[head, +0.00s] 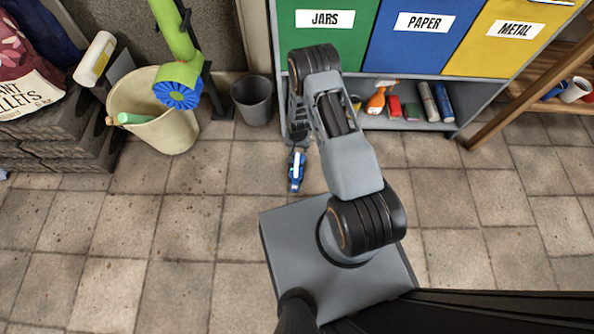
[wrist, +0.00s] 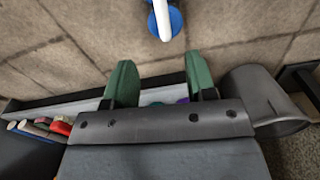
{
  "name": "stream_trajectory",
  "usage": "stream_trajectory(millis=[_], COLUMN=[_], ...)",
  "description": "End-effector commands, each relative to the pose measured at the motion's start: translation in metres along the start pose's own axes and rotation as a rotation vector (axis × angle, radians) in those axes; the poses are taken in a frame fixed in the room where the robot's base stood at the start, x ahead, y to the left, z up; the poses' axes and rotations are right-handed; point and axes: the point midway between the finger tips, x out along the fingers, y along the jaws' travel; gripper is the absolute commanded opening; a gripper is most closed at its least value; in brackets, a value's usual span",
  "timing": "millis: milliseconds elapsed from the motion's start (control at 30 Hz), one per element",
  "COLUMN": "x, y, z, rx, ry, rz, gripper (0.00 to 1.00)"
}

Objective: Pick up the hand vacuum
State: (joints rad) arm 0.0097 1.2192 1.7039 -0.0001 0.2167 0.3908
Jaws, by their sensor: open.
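A small blue and white object, which looks like the hand vacuum (head: 296,172), lies on the tiled floor in the head view, just below my gripper in the picture. In the wrist view the hand vacuum (wrist: 164,20) shows at the top edge as a white bar over blue parts, cut off by the frame. My gripper (wrist: 158,60) has its two green fingers spread with nothing held between them. The vacuum is beyond the fingertips and apart from them in that view. In the head view my arm hides most of my gripper.
A dark grey bin (head: 253,100) stands left of my gripper, also at the right of the wrist view (wrist: 262,98). A low shelf (head: 425,123) with bottles and small items is behind. A beige bucket (head: 150,135) stands further left. Floor around the vacuum is clear.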

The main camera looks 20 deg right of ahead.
Motion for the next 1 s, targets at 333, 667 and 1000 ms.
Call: stream_trajectory(millis=[333,667,1000], x=[0.064,0.079,0.12], y=[0.0,0.0,-0.004], z=[0.001,0.001,0.001], rx=[0.001,0.0,0.0], ry=[-0.003,-0.002,-0.002], rz=[0.001,0.001,0.001], gripper=[0.51,0.51,0.51])
